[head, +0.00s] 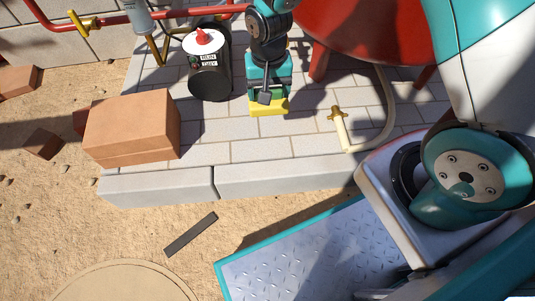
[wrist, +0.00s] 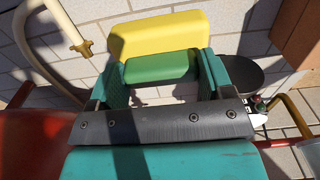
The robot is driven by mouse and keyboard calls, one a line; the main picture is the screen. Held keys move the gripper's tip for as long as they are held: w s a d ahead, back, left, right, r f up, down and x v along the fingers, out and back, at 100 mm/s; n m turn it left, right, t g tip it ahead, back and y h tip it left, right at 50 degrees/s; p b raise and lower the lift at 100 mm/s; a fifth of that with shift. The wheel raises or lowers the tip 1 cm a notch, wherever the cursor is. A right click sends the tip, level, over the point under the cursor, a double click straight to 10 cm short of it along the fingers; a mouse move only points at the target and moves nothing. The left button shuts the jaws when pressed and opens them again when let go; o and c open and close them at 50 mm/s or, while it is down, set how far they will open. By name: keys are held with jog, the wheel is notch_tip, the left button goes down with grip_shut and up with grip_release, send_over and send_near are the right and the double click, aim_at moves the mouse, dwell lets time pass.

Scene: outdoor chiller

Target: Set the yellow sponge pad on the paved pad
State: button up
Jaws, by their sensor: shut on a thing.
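The yellow sponge pad (head: 268,107) is low over the paved pad (head: 255,150) in the head view. The wrist view shows its yellow body (wrist: 160,36) and a green layer (wrist: 160,67). My gripper (head: 268,92) points down at it, with its two teal fingers, also in the wrist view (wrist: 163,78), on either side of the green layer. It is shut on the sponge pad. I cannot tell whether the sponge pad's underside touches the paving. The fingers and arm hide part of the sponge pad in the head view.
A black canister (head: 210,75) stands just left of my gripper. Brown blocks (head: 132,130) lie at the pad's left. A beige hose with a brass end (head: 340,125) lies right, below a red tank (head: 365,35). The paving in front is clear.

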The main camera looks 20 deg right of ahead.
jog(key=shift+a+f, duration=0.1)
jog(key=shift+a, duration=0.05)
jog(key=shift+f, duration=0.1)
notch_tip(320, 180, down, 15)
jog(key=b, duration=0.8)
jog(key=shift+b, duration=0.3)
jog(key=shift+f+b, duration=0.95)
jog(key=shift+f, duration=1.3)
jog(key=shift+c, duration=0.4)
jog(key=o, duration=1)
